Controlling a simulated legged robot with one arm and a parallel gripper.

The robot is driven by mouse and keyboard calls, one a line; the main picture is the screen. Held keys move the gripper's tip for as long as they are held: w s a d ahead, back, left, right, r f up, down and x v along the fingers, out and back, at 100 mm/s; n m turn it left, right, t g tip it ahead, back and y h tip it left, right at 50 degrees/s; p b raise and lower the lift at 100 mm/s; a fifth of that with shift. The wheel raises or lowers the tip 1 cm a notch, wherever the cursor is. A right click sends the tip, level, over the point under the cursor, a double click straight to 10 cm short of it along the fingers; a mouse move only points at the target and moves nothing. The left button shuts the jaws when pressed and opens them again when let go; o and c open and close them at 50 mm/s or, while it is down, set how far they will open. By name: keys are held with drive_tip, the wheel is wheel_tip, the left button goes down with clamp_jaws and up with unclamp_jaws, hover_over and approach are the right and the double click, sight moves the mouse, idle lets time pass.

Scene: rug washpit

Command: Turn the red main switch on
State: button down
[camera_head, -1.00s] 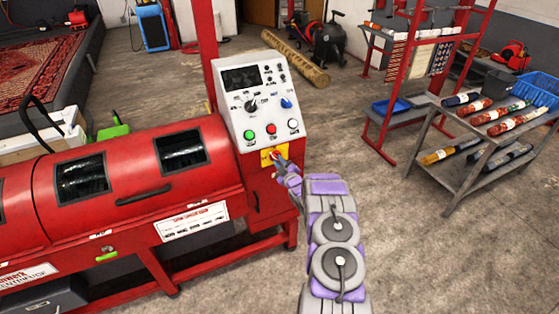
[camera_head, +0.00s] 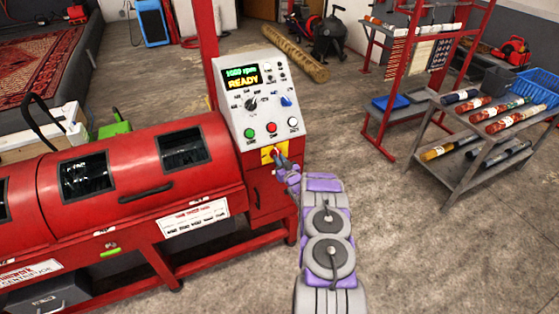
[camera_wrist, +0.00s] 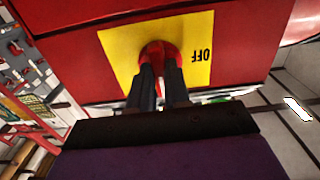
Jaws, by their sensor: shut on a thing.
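The red main switch (camera_wrist: 160,53) sits on a yellow plate (camera_wrist: 118,48) marked OFF along one side in the wrist view. In the head view the yellow plate (camera_head: 267,157) is at the bottom of the machine's control panel, mostly behind my gripper. My gripper (camera_wrist: 160,77) is shut on the red switch, one dark finger on each side of it. In the head view my gripper (camera_head: 279,158) reaches the plate from the lower right.
The red machine (camera_head: 125,175) with its long drum fills the left. Green (camera_head: 249,133), red (camera_head: 271,128) and white (camera_head: 293,122) buttons sit just above the switch. A grey cart (camera_head: 445,185) with rolled rugs stands at the right. Floor between is clear.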

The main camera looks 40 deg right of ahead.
drive_tip(key=shift+s+f+m, duration=0.15)
drive_tip(key=shift+f+m, duration=0.15)
drive_tip(key=c, duration=1.3)
unclamp_jaws()
drive_tip(key=shift+d, duration=0.1)
drive_tip(key=shift+o, duration=1.1)
drive_tip(key=shift+r, duration=0.15)
drive_tip(key=p+v, duration=0.2)
drive_tip(key=v, duration=1.5)
drive_tip(key=shift+p, duration=0.35)
